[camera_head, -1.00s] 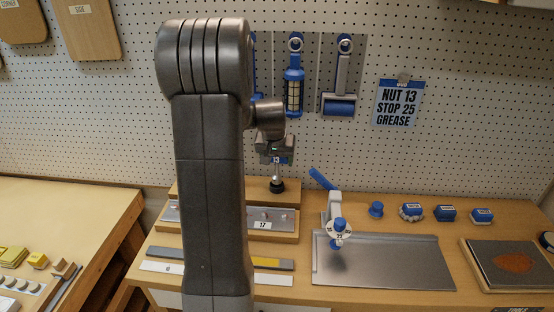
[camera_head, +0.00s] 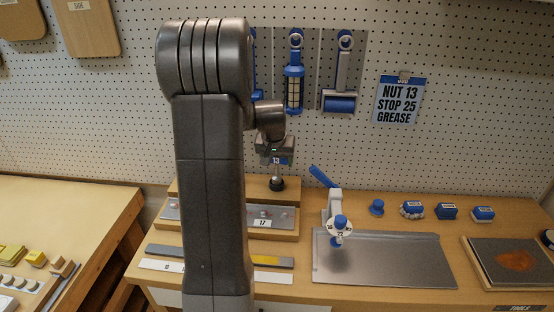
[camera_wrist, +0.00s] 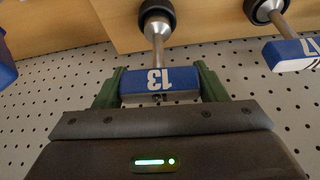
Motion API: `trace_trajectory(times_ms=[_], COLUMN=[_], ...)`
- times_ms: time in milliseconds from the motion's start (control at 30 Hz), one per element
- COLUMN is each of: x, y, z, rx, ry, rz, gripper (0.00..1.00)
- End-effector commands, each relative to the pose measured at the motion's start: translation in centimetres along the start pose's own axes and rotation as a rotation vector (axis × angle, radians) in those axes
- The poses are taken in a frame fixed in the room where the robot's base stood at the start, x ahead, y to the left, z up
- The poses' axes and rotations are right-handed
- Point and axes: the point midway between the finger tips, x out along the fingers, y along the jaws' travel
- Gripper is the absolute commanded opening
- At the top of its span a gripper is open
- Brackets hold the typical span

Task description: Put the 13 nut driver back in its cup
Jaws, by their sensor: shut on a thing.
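The 13 nut driver (camera_head: 277,161) is upright with its blue handle at the top, and "13" shows on it in the wrist view (camera_wrist: 159,81). My gripper (camera_wrist: 161,73) is shut on the handle, one green finger at each side. In the head view my gripper (camera_head: 274,148) is above the wooden step. The driver's silver shank (camera_wrist: 158,40) meets a black round cup (camera_wrist: 157,12), which also shows in the head view (camera_head: 277,184). The lower end is hidden at the cup's rim, so I cannot tell how deep it sits.
A blue-handled 17 driver (camera_wrist: 293,53) stands beside it in another black cup (camera_wrist: 262,10). The wooden step (camera_head: 290,195) lies below. My arm hides the left part of the bench.

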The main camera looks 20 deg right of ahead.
Motion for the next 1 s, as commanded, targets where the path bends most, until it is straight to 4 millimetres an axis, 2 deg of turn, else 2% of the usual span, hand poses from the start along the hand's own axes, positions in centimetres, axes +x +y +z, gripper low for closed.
trace_trajectory(times_ms=[967, 1000], x=[1.3, 1.3], y=[0.0, 0.0], z=[0.5, 0.5], rx=[0.000, 0.000], ry=[0.001, 0.001], rz=[0.000, 0.000], gripper=[0.34, 0.67])
